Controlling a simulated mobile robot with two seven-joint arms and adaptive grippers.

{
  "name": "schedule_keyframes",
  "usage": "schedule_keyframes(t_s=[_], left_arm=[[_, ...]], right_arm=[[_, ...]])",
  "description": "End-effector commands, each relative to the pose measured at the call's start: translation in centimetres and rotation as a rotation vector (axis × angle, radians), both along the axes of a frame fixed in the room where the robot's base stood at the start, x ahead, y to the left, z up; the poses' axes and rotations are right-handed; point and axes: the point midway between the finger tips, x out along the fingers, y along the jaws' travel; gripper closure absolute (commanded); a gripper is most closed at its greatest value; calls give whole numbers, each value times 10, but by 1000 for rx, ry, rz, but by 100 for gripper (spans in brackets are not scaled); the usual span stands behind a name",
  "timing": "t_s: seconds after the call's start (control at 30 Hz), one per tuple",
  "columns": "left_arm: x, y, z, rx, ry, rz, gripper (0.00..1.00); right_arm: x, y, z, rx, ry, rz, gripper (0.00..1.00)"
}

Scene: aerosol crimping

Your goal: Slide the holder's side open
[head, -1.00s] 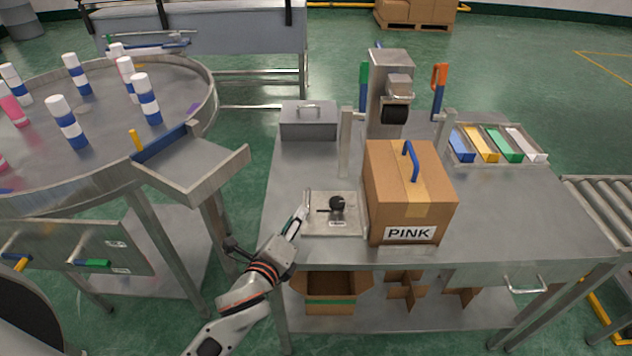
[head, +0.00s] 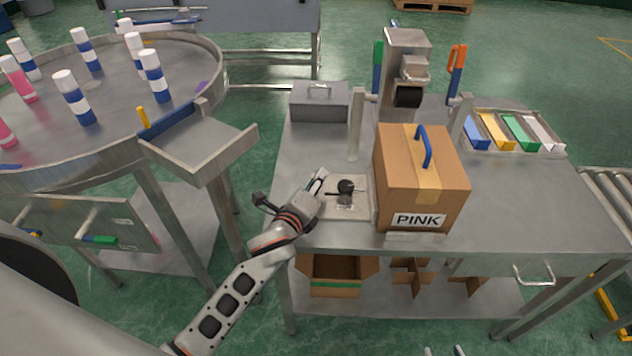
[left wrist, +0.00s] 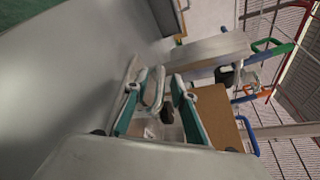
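The holder (head: 358,208) is a flat light-grey plate on the workbench with a black round knob on top. It lies left of the cardboard box and close to the bench's front left. My left gripper (head: 318,183) is at the holder's left edge, partly hidden by its own wrist in the head view. In the left wrist view its teal fingers (left wrist: 155,95) stand apart, with a looped metal handle (left wrist: 151,90) between them. Contact with the handle cannot be told. Two pale tips of my right gripper (head: 444,351) show apart at the bottom edge.
The box marked PINK (head: 425,185) stands directly right of the holder. A grey metal case (head: 318,104) and the crimping machine (head: 404,70) stand behind. Colour-marked bins (head: 515,132) are at back right. A round table (head: 115,135) with bottles and a chute (head: 200,155) is left.

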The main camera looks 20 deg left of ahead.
Motion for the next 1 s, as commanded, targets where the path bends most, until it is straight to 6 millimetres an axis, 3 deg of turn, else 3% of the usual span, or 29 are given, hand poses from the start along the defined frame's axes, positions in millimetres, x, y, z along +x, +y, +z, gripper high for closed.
schedule_keyframes(t_s=[0.1, 0.2, 0.23, 0.47, 0.8, 1.0], left_arm=[[0, 0, 0, 0, 0, 0, 74], [0, 0, 0, 0, 0, 0, 98], [0, 0, 0, 0, 0, 0, 100], [-1, 4, 1, 0, 0, 0, 100], [-15, 51, 2, 1, 3, 3, 100], [-17, 59, 0, 0, 2, 3, 100]], right_arm=[[1, 0, 2, 0, -3, 0, 60], [1, 0, 2, 1, -4, 0, 60], [1, 0, 2, 1, -4, 0, 60], [1, 0, 6, 1, -4, 0, 60], [3, 0, 38, -1, -8, -1, 60], [3, 0, 41, 1, -10, -1, 60]])
